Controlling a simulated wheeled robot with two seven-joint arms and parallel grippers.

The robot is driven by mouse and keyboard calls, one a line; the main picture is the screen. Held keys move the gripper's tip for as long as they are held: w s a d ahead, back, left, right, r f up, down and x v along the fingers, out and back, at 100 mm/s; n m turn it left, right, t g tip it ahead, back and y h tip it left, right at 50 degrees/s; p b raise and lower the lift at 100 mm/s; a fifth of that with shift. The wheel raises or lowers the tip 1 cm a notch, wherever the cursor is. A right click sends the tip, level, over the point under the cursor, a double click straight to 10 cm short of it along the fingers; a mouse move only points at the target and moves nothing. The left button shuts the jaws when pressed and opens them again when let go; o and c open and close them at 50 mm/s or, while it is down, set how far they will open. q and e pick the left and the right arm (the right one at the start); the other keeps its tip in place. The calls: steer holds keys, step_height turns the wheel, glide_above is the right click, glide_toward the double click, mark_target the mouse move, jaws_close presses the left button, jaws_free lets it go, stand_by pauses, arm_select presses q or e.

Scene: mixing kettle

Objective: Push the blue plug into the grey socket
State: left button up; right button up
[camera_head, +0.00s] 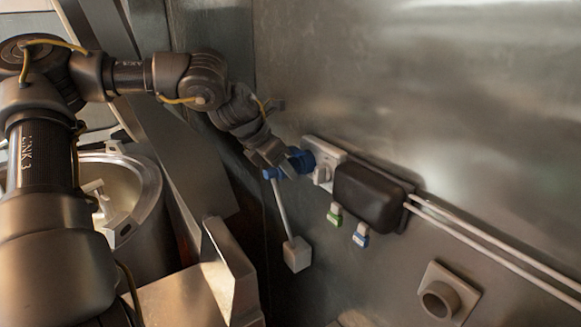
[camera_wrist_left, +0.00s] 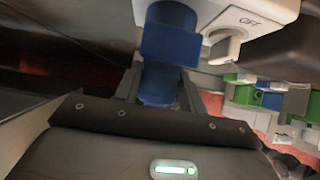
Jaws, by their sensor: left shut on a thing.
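The blue plug (camera_head: 271,173) is in my left gripper (camera_head: 275,157), which is shut on it; it also shows in the left wrist view (camera_wrist_left: 158,86). A white cable hangs from the plug's rear end. The pale grey socket (camera_head: 322,160) is on the metal wall, with a switch marked OFF in the left wrist view (camera_wrist_left: 240,20). Blue parts meet the socket's face. I cannot tell how deep the plug sits, or whether the foremost blue part belongs to plug or socket. My right gripper is out of view.
A dark box (camera_head: 367,196) is right of the socket. Green (camera_head: 334,214) and blue-and-white (camera_head: 361,235) connectors hang below it. A steel kettle (camera_head: 150,200) stands at left. White pipes (camera_head: 480,240) run along the wall.

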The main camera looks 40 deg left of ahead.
arm_select(q)
steer(key=shift+s+f, duration=0.1)
steer(key=shift+s, duration=0.05)
steer(key=s+a, duration=0.2)
steer(key=s, duration=0.4)
stand_by(0.7)
steer(key=shift+w+d, duration=0.15)
